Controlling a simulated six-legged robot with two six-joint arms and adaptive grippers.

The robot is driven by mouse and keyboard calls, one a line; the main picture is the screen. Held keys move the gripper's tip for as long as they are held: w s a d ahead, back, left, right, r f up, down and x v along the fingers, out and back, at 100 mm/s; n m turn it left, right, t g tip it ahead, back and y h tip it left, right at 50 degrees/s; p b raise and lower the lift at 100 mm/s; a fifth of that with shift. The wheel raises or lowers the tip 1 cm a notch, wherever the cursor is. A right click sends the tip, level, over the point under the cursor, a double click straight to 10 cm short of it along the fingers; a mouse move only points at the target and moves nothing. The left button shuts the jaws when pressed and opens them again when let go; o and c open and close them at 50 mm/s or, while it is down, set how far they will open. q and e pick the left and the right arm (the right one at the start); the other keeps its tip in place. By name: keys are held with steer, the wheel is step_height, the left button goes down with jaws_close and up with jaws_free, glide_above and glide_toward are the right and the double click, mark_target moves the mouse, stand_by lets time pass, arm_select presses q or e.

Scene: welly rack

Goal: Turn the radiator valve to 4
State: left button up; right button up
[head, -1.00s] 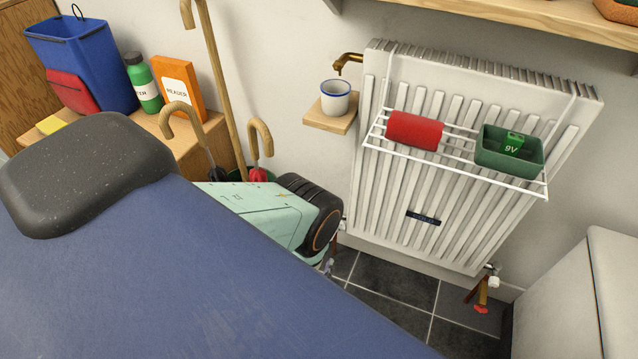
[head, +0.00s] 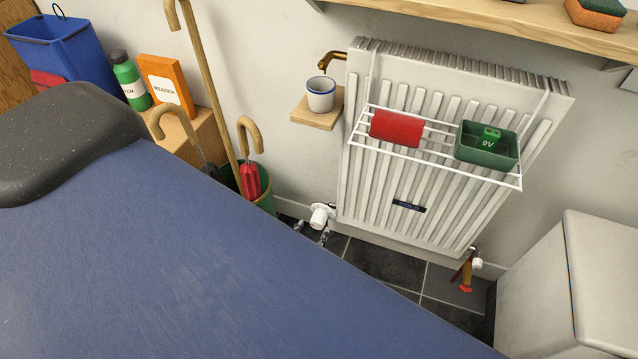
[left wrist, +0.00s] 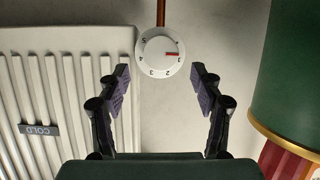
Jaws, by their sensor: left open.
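The white radiator valve (head: 320,216) is at the lower left corner of the white radiator (head: 400,180). In the left wrist view the valve dial (left wrist: 157,58) faces me, with numbers around its face. My right gripper is not in view.
A green bin (head: 265,198) with umbrellas stands left of the valve. A small shelf (head: 320,116) with a mug (head: 320,94) is above. A drying rack (head: 437,152) hangs on the radiator. A white box-shaped unit (head: 560,290) stands at right.

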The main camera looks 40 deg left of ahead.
mark_target(316, 224)
arm_select(q)
steer(key=b+x, duration=0.3)
steer(key=x, duration=0.1)
steer(key=shift+w+f, duration=0.25)
steer(key=shift+f, duration=0.05)
steer(key=shift+b+x, duration=0.6)
steer(key=shift+x, duration=0.3)
steer(key=shift+a+r, duration=0.1)
steer(key=shift+r, duration=0.05)
steer(key=shift+c, duration=0.5)
steer(key=c, duration=1.1)
